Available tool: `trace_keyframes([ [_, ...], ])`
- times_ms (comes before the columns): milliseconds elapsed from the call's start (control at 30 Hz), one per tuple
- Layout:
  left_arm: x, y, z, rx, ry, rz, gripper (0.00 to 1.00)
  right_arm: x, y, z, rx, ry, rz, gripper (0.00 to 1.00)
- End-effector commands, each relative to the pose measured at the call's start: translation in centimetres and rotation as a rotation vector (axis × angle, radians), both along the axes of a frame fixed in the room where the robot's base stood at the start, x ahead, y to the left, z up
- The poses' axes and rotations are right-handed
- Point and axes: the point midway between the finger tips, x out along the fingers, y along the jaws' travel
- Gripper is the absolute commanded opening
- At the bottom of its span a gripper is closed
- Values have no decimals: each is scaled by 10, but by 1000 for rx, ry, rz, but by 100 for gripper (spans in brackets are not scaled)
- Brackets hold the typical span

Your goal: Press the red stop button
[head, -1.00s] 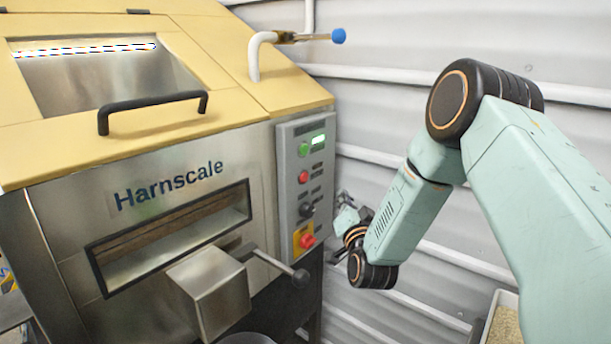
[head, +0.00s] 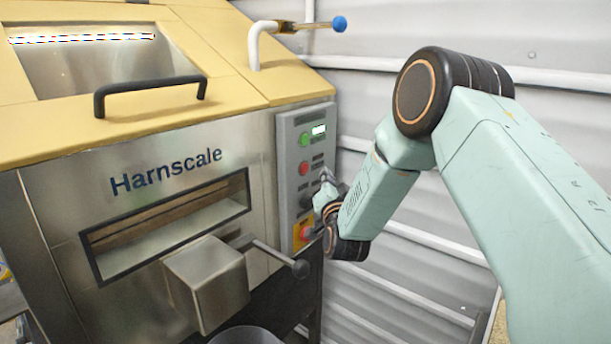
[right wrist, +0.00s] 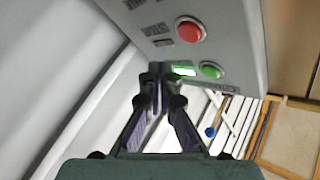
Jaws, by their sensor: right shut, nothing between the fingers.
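The grey control panel (head: 287,150) on the hopper's front carries a small red button (head: 304,168) under a green button (head: 306,139). A larger red button (head: 307,233) sits lower on a yellow plate; its right side lies close to my wrist in the picture. The labels are too small to read. My right gripper (head: 326,178) is shut and empty, at the panel's right edge. In the right wrist view the shut fingertips (right wrist: 158,72) point up the panel, and a red button (right wrist: 189,30) shows above and right of them. My left gripper is not in view.
A dark knob (head: 306,199) sits between the two red buttons. A lever with a ball end (head: 300,268) sticks out below the panel. A blue-tipped handle (head: 340,24) juts out above. The corrugated wall (head: 440,200) stands behind my right arm.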

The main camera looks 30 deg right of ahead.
Motion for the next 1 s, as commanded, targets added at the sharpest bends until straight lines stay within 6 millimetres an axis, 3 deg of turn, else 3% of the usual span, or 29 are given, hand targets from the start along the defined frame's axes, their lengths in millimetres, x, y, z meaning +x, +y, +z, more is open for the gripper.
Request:
trace_keyframes([
  [333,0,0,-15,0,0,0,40,27,12,-1,0,-1,1,0],
  [1000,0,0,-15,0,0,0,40,29,12,0,1,0,-1,0],
])
